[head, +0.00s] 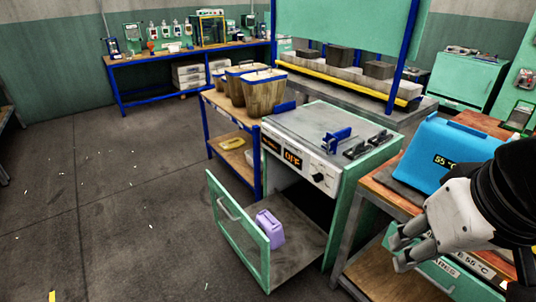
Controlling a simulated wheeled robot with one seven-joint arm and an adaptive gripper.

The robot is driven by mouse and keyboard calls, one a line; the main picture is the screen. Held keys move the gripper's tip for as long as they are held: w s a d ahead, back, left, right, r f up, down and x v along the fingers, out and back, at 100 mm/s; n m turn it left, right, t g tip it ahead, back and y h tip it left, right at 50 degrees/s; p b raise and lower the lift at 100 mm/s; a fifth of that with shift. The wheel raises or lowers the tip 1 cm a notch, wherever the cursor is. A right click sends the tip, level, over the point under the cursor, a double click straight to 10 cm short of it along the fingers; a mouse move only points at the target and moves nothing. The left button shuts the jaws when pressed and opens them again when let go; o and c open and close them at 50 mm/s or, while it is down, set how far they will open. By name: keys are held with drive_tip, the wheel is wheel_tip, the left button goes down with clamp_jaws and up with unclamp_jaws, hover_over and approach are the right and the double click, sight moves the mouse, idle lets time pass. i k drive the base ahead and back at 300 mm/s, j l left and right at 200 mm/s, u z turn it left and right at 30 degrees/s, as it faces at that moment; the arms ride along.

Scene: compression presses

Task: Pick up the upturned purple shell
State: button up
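In the head view a purple shell (268,229) rests on the low grey shelf (300,243) of the green-framed oven, close behind its open door. Whether it is upturned is hard to tell at this size. My gripper (397,254) is at the right of the picture, in front of the wooden bench, well to the right of the shell and apart from it. Its two fingers are spread with a gap between them and nothing shows in it.
The oven's green door (238,232) stands open on the left. A display reading OFF (292,160) is above the opening. Several wooden bins (262,92) stand behind. The floor at left is free.

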sight(270, 227)
drive_tip(key=z, duration=2.05)
drive_tip(key=u, duration=2.35)
drive_tip(key=i+j, duration=0.25)
drive_tip(key=i+j+z, duration=0.15)
drive_tip(key=i+j, duration=0.15)
drive_tip(key=j, duration=0.15)
drive_tip(key=i+j, duration=0.25)
drive_tip(key=j, duration=0.15)
drive_tip(key=i+j+z, duration=0.1)
drive_tip(key=i+j, duration=0.15)
drive_tip(key=j, duration=0.15)
drive_tip(key=i+j+z, duration=0.1)
drive_tip(key=j, duration=0.3)
drive_tip(key=i, duration=0.1)
